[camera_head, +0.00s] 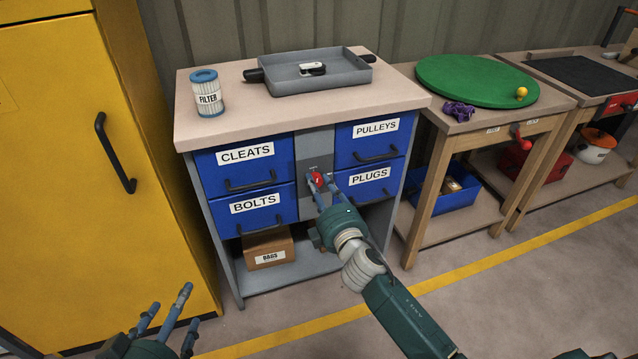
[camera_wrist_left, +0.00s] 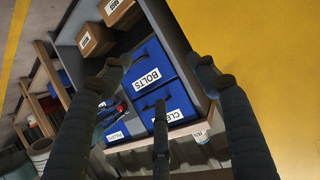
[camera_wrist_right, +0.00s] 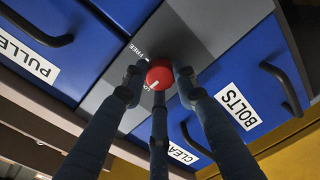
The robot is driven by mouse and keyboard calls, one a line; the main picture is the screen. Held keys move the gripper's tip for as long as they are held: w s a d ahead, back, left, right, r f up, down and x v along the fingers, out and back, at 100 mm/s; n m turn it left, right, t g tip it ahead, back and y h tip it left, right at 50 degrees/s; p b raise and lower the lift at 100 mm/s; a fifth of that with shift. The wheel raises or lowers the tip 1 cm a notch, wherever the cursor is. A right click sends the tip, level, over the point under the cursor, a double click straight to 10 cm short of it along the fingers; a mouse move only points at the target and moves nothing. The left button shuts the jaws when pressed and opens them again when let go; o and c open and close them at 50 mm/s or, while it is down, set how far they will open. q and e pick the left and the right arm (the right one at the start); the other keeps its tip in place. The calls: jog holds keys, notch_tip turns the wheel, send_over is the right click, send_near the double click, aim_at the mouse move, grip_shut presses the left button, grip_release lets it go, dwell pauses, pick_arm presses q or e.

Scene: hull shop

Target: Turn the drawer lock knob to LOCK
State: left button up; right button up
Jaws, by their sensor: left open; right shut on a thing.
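The red lock knob (camera_head: 317,178) sits on the grey panel (camera_head: 314,145) between the blue drawers. My right gripper (camera_head: 322,189) is shut on the knob. In the right wrist view its fingers surround the red knob (camera_wrist_right: 159,74), and a short white mark shows on its lower left. The word FREE is printed at its upper left; a partly hidden word starting "LO" is beside the mark. I cannot tell exactly where the mark points. My left gripper (camera_head: 165,322) is open and empty at the lower left, apart from the cabinet.
Blue drawers marked CLEATS (camera_head: 245,165), BOLTS (camera_head: 256,206), PULLEYS (camera_head: 376,140) and PLUGS (camera_head: 370,180) flank the panel, all with handles. A filter (camera_head: 207,93) and grey tray (camera_head: 317,73) stand on top. A yellow locker (camera_head: 60,180) is left; a wooden table (camera_head: 440,125) is right.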

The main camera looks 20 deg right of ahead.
pick_arm(q)
jog(key=shift+s+a+f+g, duration=0.15)
jog(key=shift+s+f+g, duration=0.25)
jog(key=shift+f, duration=0.15)
jog(key=shift+s+a+f+g, duration=0.15)
jog(key=shift+s+f+g, duration=0.2)
jog(key=shift+f, duration=0.15)
pick_arm(e)
jog(key=shift+a+r+n, duration=0.1)
jog(key=shift+a+n, duration=0.1)
jog(key=shift+n, duration=0.5)
jog(key=o, duration=1.1)
jog(key=shift+a, duration=0.1)
pick_arm(q)
jog(key=shift+a, duration=0.1)
pick_arm(e)
jog(key=shift+o, duration=0.2)
jog(key=s, duration=1.2)
jog(key=shift+d+r, duration=0.2)
jog(key=shift+d, duration=0.05)
